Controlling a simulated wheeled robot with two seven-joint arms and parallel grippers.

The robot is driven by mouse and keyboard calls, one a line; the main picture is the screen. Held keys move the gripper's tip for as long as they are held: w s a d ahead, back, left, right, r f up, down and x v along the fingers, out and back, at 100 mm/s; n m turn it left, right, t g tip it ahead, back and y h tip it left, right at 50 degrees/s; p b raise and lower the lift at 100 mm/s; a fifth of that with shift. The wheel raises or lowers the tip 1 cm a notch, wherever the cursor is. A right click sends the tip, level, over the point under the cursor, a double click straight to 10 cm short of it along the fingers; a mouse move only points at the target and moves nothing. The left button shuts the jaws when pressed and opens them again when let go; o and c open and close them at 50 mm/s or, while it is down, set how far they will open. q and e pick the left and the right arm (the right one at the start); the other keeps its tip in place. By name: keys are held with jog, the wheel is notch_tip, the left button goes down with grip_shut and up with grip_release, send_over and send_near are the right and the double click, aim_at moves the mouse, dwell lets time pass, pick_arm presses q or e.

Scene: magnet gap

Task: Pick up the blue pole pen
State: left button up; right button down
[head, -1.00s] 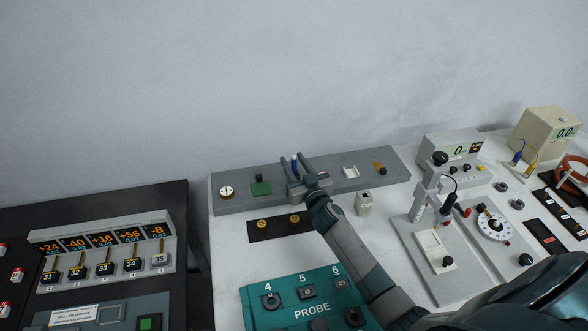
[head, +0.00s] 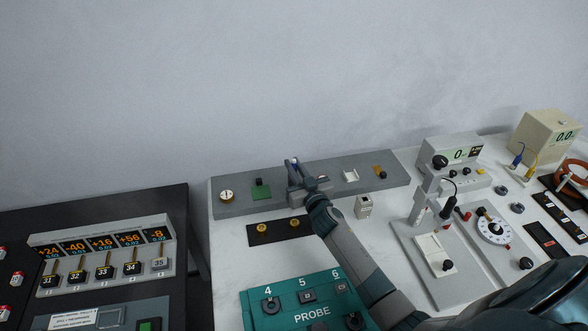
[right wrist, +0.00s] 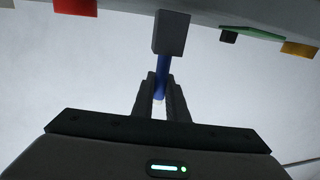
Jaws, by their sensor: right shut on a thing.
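The blue pole pen (right wrist: 162,75) stands between the two fingers of my right gripper (right wrist: 161,97) in the right wrist view. The fingers are shut on it, and a grey block (right wrist: 172,32) sits at the pen's far end. In the head view my right gripper (head: 295,166) is over the long grey shelf (head: 232,206) at the back of the bench. Only a small blue bit of the pen shows there between the fingertips. I cannot tell whether the pen still touches the shelf. My left gripper is not in view.
On the shelf, a round dial (head: 226,195) and a green pad (head: 261,192) lie left of the gripper; a white holder (head: 350,176) lies right. A black strip with brass knobs (head: 262,228) and a small white box (head: 363,206) are in front. A teal probe panel (head: 290,303) is nearer.

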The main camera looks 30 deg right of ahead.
aim_at(295, 160)
jog(key=shift+r+p, duration=0.8)
jog(key=shift+r, duration=0.1)
notch_tip(295, 160, up, 3)
jog(key=p, duration=0.3)
jog(key=shift+s+d, duration=0.1)
jog(key=s+d+r+p, duration=0.5)
jog(key=d+r+p, duration=0.1)
jog(key=d, duration=0.4)
jog(key=shift+s+p, duration=0.4)
jog(key=shift+p, duration=0.15)
jog(key=shift+a, duration=0.1)
